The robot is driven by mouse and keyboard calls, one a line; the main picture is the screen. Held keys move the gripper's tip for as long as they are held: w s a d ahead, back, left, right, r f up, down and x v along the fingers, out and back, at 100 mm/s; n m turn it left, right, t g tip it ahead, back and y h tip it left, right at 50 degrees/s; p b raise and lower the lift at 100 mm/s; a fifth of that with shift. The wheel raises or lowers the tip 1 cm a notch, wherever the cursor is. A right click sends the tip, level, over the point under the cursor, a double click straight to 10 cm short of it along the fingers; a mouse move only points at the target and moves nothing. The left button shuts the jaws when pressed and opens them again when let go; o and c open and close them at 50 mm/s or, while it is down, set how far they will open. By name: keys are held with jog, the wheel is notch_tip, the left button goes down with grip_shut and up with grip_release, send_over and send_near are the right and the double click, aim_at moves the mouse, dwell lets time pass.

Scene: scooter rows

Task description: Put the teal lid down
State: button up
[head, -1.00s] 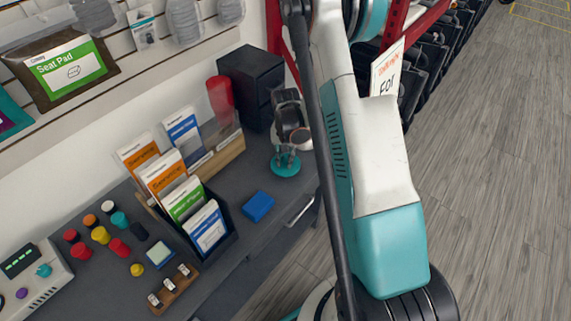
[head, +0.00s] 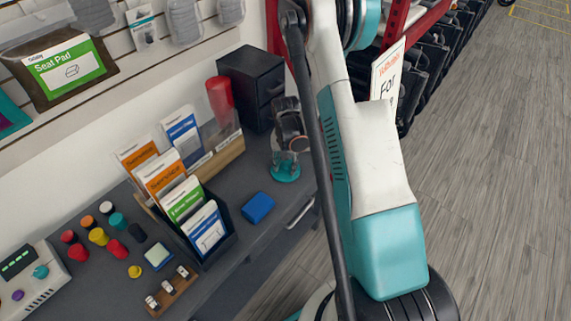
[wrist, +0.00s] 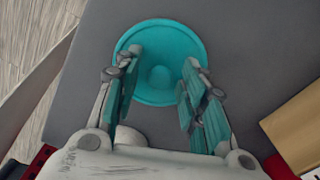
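The teal lid (head: 286,174) is a round disc with a small knob in its middle. It lies flat on the dark grey counter, near the counter's front edge. It also shows in the wrist view (wrist: 160,50), with the knob between my fingers. My gripper (head: 287,160) is right above the lid. In the wrist view my gripper (wrist: 160,75) is open, with a finger on each side of the knob and a gap to it on both sides.
A blue block (head: 258,207) lies on the counter left of the lid. A black drawer box (head: 250,88) and a red cylinder (head: 220,97) stand behind. A brochure holder (head: 222,245) and several colored knobs stand further left. Open floor lies right.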

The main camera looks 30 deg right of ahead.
notch_tip(320, 180, up, 12)
jog(key=p, duration=0.4)
jog(key=shift+r, duration=0.15)
dwell(0.3)
notch_tip(320, 180, up, 14)
jog(key=f+n+t, duration=0.1)
jog(key=n+t, duration=0.1)
jog(key=n, duration=0.1)
send_over(285, 165)
jog(key=s+a, duration=0.3)
jog(key=a, duration=0.3)
jog(key=s+a+r+n+t, duration=0.2)
jog(key=s+a+r, duration=0.2)
jog(key=r, duration=0.4)
jog(key=s+a+r+n+t, duration=0.1)
jog(key=s+a+r+n, duration=0.1)
jog(key=s, duration=0.5)
jog(key=s+a+r+n+t, duration=0.2)
jog(key=s+a, duration=0.2)
jog(key=s, duration=0.3)
jog(key=shift+a+r+n+b, duration=0.2)
jog(key=shift+r+n+b, duration=0.1)
jog(key=shift+b, duration=0.15)
jog(key=shift+f, duration=0.1)
